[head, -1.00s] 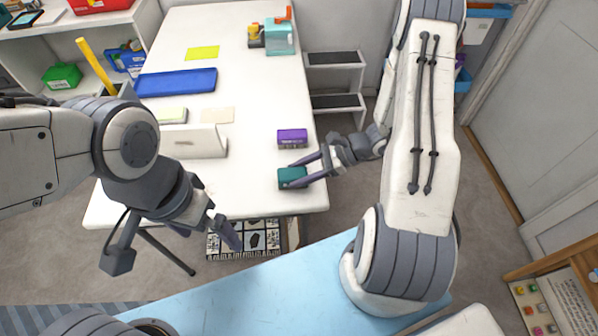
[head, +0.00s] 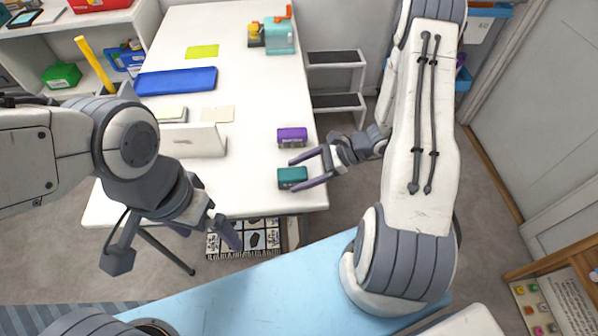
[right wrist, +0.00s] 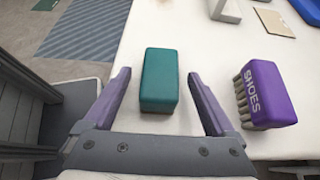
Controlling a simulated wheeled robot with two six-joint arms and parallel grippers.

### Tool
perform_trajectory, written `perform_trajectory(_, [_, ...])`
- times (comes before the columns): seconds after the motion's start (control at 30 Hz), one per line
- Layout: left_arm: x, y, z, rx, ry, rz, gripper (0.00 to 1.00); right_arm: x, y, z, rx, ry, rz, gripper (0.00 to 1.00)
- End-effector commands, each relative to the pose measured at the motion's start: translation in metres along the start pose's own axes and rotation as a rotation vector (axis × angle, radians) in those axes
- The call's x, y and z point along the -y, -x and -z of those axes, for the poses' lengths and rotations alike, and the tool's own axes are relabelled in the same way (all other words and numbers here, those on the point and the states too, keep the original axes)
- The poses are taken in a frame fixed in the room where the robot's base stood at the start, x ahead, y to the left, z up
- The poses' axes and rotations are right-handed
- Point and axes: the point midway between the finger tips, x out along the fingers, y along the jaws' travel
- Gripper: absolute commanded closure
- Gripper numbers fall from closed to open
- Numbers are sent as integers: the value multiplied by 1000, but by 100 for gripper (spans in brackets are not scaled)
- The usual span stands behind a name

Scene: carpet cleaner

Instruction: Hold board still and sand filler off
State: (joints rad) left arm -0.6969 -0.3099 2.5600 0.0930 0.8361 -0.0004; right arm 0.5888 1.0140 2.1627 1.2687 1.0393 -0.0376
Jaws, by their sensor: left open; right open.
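A teal block (head: 292,174) lies on the white table near its front right corner. My right gripper (head: 293,176) is open around it; in the right wrist view the teal block (right wrist: 160,78) lies between the spread fingers, with gaps on both sides. My left gripper (head: 174,250) is open and empty, off the table's front edge at the left. A pale board-like piece (head: 200,142) with a raised edge is on the table's left part, partly hidden by my left arm. I cannot make out filler on it.
A purple brush (head: 292,136) marked SHOES lies just behind the teal block. A blue slab (head: 176,82), a tan sheet (head: 218,114) and a yellow-green sheet (head: 202,52) lie on the table (head: 255,100). A step stool (head: 335,80) stands at the right. The table's middle is clear.

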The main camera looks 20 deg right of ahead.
Motion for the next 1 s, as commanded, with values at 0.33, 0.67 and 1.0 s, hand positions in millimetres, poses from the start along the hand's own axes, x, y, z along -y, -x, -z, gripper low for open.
perform_trajectory(0.33, [0, -4, 0, 0, 0, 0, 0, 2, 60, 1, -2, 2, 9, 9])
perform_trajectory(0.67, [0, -5, 0, 0, 0, 0, 0, 0, 101, 0, -1, 1, 2, 9])
perform_trajectory(1.0, [0, -5, 0, 0, 0, 0, 0, 0, 103, 0, 0, 0, 1, 9])
